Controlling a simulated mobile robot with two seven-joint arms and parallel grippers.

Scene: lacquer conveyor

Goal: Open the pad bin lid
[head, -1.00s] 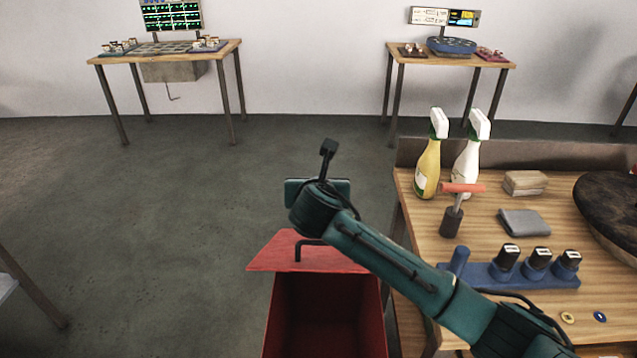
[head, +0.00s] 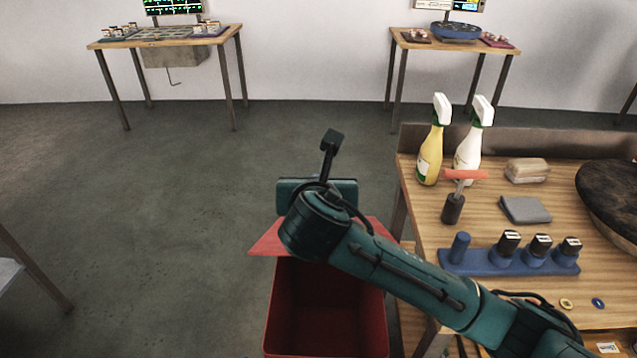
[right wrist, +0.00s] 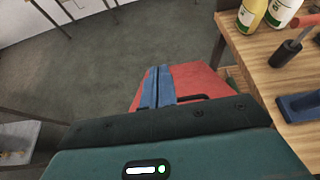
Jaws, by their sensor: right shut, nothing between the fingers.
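The red pad bin (head: 325,305) stands on the floor at the left side of the wooden bench, and its dark inside shows from above. Its red lid (head: 268,241) is raised and lies back on the far side of the opening, partly hidden behind my right arm. In the right wrist view the lid (right wrist: 205,82) shows with a dark handle (right wrist: 192,98). My right gripper's blue fingers (right wrist: 158,86) are together and empty, over the lid beside the handle; I cannot tell whether they touch it. In the head view my right wrist hides the fingers. My left gripper is not in view.
Floor left of the bin is clear.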

